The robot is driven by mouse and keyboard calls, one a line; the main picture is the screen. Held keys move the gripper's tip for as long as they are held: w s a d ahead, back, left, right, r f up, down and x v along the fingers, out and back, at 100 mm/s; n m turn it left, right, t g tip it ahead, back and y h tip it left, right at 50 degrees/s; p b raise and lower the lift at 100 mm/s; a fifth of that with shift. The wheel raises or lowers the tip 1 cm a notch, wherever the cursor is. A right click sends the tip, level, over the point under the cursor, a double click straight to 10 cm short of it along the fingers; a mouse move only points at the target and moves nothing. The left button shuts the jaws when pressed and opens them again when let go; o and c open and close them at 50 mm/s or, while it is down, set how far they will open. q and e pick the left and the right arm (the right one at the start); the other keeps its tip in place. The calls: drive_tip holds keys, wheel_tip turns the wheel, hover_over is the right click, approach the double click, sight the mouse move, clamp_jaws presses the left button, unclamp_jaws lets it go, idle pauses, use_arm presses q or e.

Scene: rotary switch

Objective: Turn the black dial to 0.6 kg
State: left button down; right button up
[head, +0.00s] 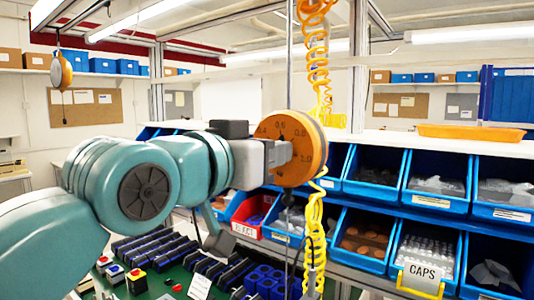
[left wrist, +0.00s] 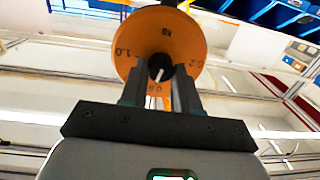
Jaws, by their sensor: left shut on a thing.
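The round orange scale plate (head: 299,165) hangs in the middle of the head view, with 0.4, 0.6, 0.8 and 1.0 printed round its rim. The black dial (left wrist: 161,66) sits at the plate's centre in the left wrist view and carries a white mark. The mark points towards the lower part of the scale in that view; the exact reading is too small to tell. My left gripper (head: 283,152) reaches the plate's face from the left and is shut on the dial; its fingers (left wrist: 161,82) stand on either side of it. In the head view the gripper hides the dial.
A yellow coiled hose (head: 317,240) hangs close behind the plate. Blue bins (head: 437,183) stand in two rows to the right, and a red bin (head: 249,214) is below. A green bench top (head: 157,285) holds parts. Another orange disc (head: 61,71) hangs far left.

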use_arm(q)
drive_tip(key=shift+f+n, duration=0.1)
drive_tip(key=shift+n, duration=0.8)
drive_tip(key=c, duration=0.8)
unclamp_jaws()
drive_tip(key=b+v, duration=0.4)
drive_tip(key=v, duration=1.2)
drive_tip(key=shift+a+b, duration=0.15)
drive_tip(key=shift+b, duration=0.15)
